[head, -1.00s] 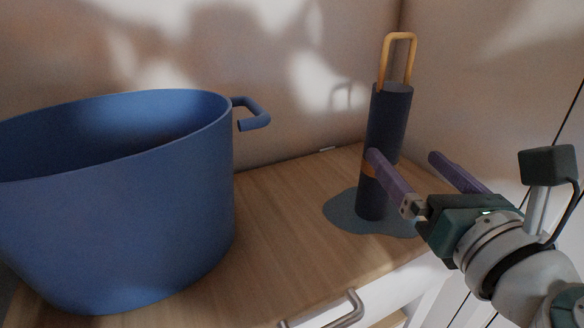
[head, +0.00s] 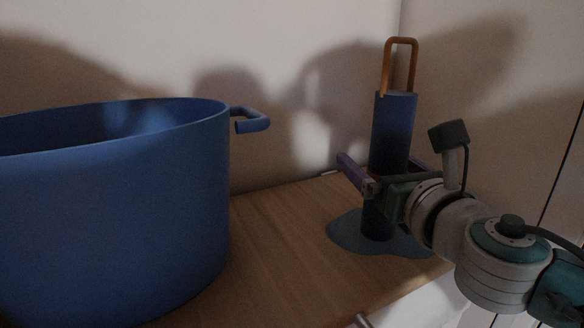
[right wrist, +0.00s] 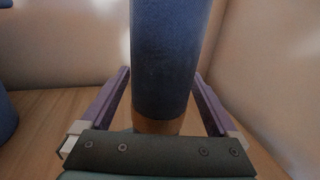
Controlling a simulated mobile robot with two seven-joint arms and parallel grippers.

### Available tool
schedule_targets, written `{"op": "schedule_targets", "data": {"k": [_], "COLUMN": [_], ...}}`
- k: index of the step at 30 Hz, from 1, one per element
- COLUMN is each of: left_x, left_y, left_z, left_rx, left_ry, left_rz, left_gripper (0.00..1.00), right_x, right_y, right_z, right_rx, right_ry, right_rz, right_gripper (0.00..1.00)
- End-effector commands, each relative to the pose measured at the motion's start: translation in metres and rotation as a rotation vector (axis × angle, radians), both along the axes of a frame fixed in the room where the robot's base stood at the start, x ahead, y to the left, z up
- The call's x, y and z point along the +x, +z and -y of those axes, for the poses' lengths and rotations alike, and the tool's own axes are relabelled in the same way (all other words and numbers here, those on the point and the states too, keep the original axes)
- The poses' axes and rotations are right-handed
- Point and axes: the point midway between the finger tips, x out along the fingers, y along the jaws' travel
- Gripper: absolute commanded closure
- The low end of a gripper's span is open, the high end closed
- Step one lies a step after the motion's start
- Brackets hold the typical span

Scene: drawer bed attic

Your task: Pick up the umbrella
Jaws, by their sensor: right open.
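The umbrella (head: 394,125) is a dark blue upright cylinder with an orange-tan loop handle on top. It stands on a grey-blue puddle-shaped patch (head: 350,236) on the wooden top. In the head view my right gripper (head: 380,161) is open at its lower half, with one purple finger on each side. In the right wrist view the umbrella (right wrist: 165,60) stands between the two open fingers, with a gap on both sides. Its orange-brown band shows low down, partly hidden by the gripper body. My left gripper is not in view.
A large blue pot (head: 110,215) with a side handle stands on the wooden top (head: 275,230) at left. Walls rise close behind and to the right of the umbrella. The wood between pot and umbrella is clear. A metal drawer handle (head: 362,321) shows at the front edge.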

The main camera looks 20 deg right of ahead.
Motion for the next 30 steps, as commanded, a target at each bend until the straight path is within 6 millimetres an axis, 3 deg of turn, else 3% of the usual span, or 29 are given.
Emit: {"op": "schedule_targets", "data": {"k": [8, 30], "left_x": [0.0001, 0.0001], "left_y": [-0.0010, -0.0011], "left_z": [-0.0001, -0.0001], "left_rx": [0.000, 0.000], "left_ry": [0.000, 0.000], "left_rz": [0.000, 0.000], "left_gripper": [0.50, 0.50], "right_x": [0.0036, 0.0033], "right_y": [0.0000, -0.0001], "right_z": [0.0003, 0.0003], "right_rx": [0.000, 0.001], "right_ry": [0.001, 0.000], "right_rz": [-0.001, -0.001], "right_gripper": [0.05, 0.88]}}
